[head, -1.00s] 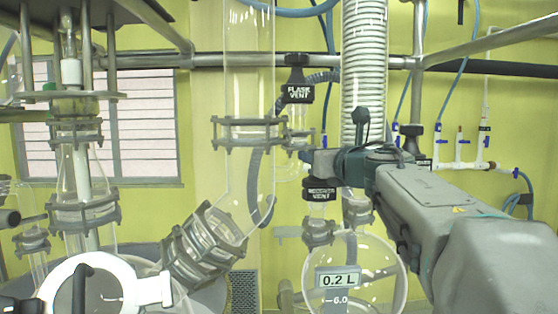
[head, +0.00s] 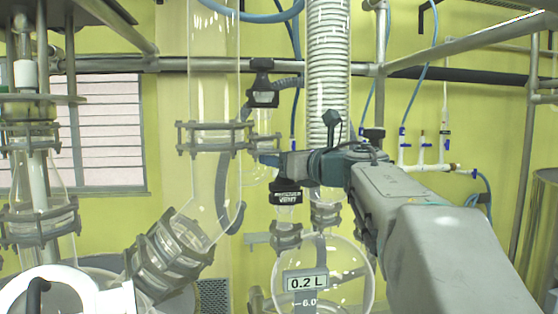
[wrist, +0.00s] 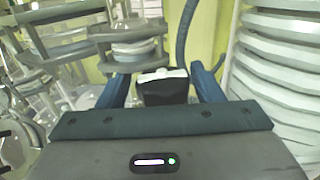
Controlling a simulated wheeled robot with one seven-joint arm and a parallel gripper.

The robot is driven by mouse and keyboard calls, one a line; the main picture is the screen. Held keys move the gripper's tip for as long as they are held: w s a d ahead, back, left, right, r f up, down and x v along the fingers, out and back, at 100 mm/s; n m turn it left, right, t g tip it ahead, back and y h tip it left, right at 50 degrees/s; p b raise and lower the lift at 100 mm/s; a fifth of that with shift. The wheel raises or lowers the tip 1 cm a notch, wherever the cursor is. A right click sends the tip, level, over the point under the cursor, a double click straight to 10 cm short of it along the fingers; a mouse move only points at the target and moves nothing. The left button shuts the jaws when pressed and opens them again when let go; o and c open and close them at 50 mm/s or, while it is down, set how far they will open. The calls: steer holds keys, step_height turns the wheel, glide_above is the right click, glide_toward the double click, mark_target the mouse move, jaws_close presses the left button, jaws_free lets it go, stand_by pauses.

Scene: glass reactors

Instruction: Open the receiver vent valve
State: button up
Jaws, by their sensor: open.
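The receiver vent valve (head: 286,191) is a black knob with a white-lettered label, above glass fittings over the round receiver flask (head: 348,268). My gripper (head: 268,158) is open, reaching in from the right just above the label in the head view. In the wrist view, its two blue fingers stand either side of a black knob (wrist: 164,90) with a pale top edge. Gaps show on both sides of the knob, so it is not gripped. The knob's upper part is partly hidden by the gripper in the head view.
The flask vent valve (head: 262,92) stands above and left of my gripper. A wide glass column (head: 213,80) is to the left, and a white coiled condenser (head: 328,70) rises just behind my gripper. The coil also fills the right of the wrist view (wrist: 275,80).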

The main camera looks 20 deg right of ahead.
steer(key=shift+w+f+m+h, duration=0.15)
steer(key=shift+m+h, duration=0.15)
steer(key=shift+h, duration=0.2)
steer(key=shift+m+t+h, duration=0.3)
steer(key=shift+m+h, duration=0.4)
steer(key=shift+h, duration=0.4)
steer(key=m+h, duration=0.1)
steer(key=h+p, duration=0.1)
steer(key=shift+r+m+h, duration=0.2)
steer(key=shift+m+h, duration=0.2)
steer(key=m+g+h+p, duration=0.1)
steer(key=m+h+p, duration=0.1)
steer(key=m+h, duration=0.1)
steer(key=shift+h+p, duration=0.4)
steer(key=shift+h, duration=0.4)
steer(key=shift+f+m+g+h, duration=0.15)
steer(key=shift+m+g+h, duration=0.25)
steer(key=shift+m+h, duration=0.3)
steer(key=shift+d, duration=0.1)
steer(key=c, duration=0.8)
steer(key=shift+o, duration=0.2)
steer(key=shift+n, duration=0.3)
